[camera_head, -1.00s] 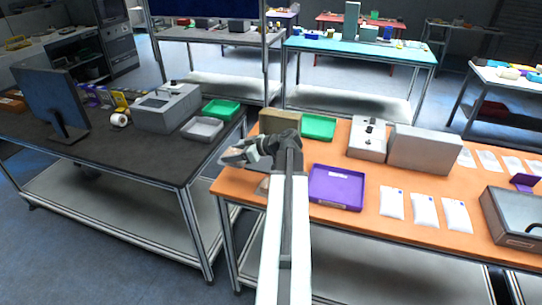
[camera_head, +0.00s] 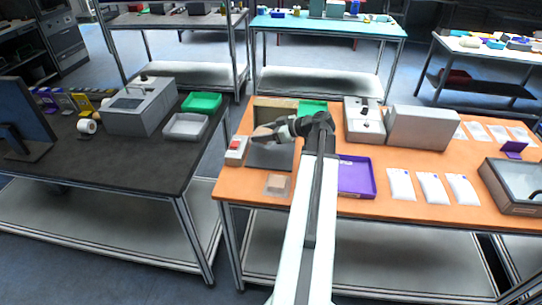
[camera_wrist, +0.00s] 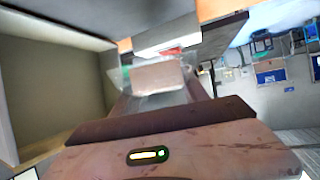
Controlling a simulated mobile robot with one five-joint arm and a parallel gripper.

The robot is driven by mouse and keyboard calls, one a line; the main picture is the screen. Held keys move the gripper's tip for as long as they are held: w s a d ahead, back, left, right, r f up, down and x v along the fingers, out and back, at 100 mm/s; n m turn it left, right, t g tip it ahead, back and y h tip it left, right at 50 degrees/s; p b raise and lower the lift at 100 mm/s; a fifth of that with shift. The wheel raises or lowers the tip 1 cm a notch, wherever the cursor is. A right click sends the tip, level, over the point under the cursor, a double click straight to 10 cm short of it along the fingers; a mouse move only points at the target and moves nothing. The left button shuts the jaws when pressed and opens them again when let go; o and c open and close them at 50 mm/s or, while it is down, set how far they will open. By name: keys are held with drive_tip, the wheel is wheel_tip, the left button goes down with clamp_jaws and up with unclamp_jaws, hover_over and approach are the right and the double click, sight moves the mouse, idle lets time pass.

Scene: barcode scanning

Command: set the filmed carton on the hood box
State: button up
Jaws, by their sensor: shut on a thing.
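My gripper (camera_head: 262,134) is shut on a small pale-brown carton (camera_wrist: 158,76), held between the fingers in the wrist view. Clear film seems to surround the carton. In the head view only a small tan part of it (camera_head: 262,131) shows at the fingertips. An olive-tan box (camera_head: 275,105), which looks like the hood box, stands just behind my gripper at the back of the orange table. Its olive face and pale rim fill the left of the wrist view (camera_wrist: 60,85). The gripper is in front of it, above a dark plate (camera_head: 268,155).
A device with a red top (camera_head: 236,150) stands at the orange table's left edge. Another small carton (camera_head: 278,184) lies on a clear sheet near the front edge. A purple tray (camera_head: 357,178) lies right of my arm, with grey machines (camera_head: 422,128) behind.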

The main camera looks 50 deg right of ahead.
drive_tip(key=s+a+f+n+y+b, duration=0.1)
drive_tip(key=s+a, duration=0.1)
drive_tip(key=s, duration=0.2)
drive_tip(key=s+a+f+n+g+y, duration=0.1)
drive_tip(key=s+a, duration=0.2)
drive_tip(key=s, duration=0.1)
drive_tip(key=s+a+f+n+y+b, duration=0.1)
drive_tip(key=s+a, duration=0.1)
drive_tip(key=s, duration=0.2)
drive_tip(key=shift+s+a+g+b, duration=0.15)
drive_tip(key=shift+s+g+b, duration=0.15)
drive_tip(key=shift+s+b, duration=0.05)
drive_tip(key=b, duration=0.1)
hover_over(262, 153)
drive_tip(key=s, duration=0.1)
drive_tip(key=shift+a+f, duration=0.25)
drive_tip(key=shift+f, duration=0.4)
drive_tip(key=f+b, duration=0.2)
drive_tip(key=b, duration=0.1)
drive_tip(key=w+f+b, duration=0.1)
drive_tip(key=f, duration=0.1)
drive_tip(key=shift+d, duration=0.25)
drive_tip(key=shift+r, duration=0.2)
drive_tip(key=shift+f, duration=0.25)
drive_tip(key=o, duration=1.4)
drive_tip(key=shift+r, duration=0.1)
drive_tip(key=shift+o, duration=0.2)
